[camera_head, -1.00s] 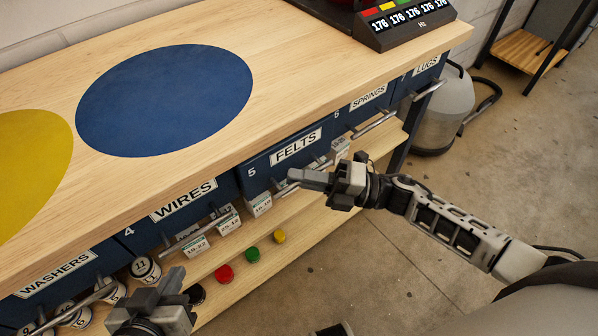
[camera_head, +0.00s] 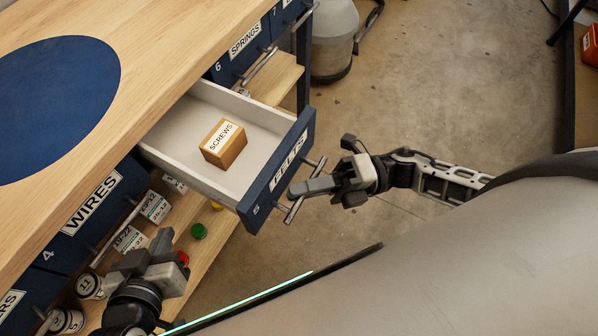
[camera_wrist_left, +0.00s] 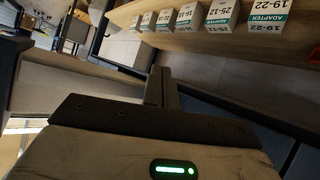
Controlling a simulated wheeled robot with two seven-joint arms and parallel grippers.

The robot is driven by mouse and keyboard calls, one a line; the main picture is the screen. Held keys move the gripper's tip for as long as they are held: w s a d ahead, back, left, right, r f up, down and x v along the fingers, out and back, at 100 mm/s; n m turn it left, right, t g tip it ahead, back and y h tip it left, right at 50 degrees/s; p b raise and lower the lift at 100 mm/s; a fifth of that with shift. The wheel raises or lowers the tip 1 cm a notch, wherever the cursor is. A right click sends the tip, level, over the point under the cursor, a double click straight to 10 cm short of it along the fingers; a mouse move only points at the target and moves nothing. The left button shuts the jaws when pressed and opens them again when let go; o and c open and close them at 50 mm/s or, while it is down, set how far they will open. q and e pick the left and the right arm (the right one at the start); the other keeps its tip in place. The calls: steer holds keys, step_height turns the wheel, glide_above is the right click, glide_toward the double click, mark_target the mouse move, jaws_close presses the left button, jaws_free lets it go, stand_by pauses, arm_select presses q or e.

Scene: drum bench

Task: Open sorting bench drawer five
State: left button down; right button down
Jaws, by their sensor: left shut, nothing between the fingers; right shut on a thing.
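My left gripper (camera_head: 150,254) is shut and empty, low in front of the wires drawer (camera_head: 92,202) and the lower shelf. Its closed fingers also show in the left wrist view (camera_wrist_left: 160,88).
The springs drawer (camera_head: 240,52) beside it is shut. The lower shelf (camera_head: 205,250) holds adapter boxes (camera_head: 155,207), a green jar (camera_head: 198,231) and white cans (camera_head: 88,285). A grey canister (camera_head: 333,40) stands on the floor beyond. Floor right of my right arm is clear.

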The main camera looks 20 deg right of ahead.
arm_select(q)
steer(key=shift+d, duration=0.2)
arm_select(e)
steer(key=shift+s+d, duration=0.3)
arm_select(q)
steer(key=shift+w, duration=0.1)
steer(key=shift+r, duration=0.15)
arm_select(e)
steer(key=c, duration=1.5)
jaws_free()
arm_select(q)
steer(key=f+b, duration=0.1)
steer(key=b, duration=0.2)
steer(key=shift+f, duration=0.15)
arm_select(e)
steer(key=d, duration=0.5)
steer(key=s+d+f, duration=0.1)
steer(key=d, duration=0.4)
steer(key=s+d+f, duration=0.1)
steer(key=d, duration=0.4)
steer(key=shift+d+f, duration=0.1)
steer(key=shift+d, duration=0.25)
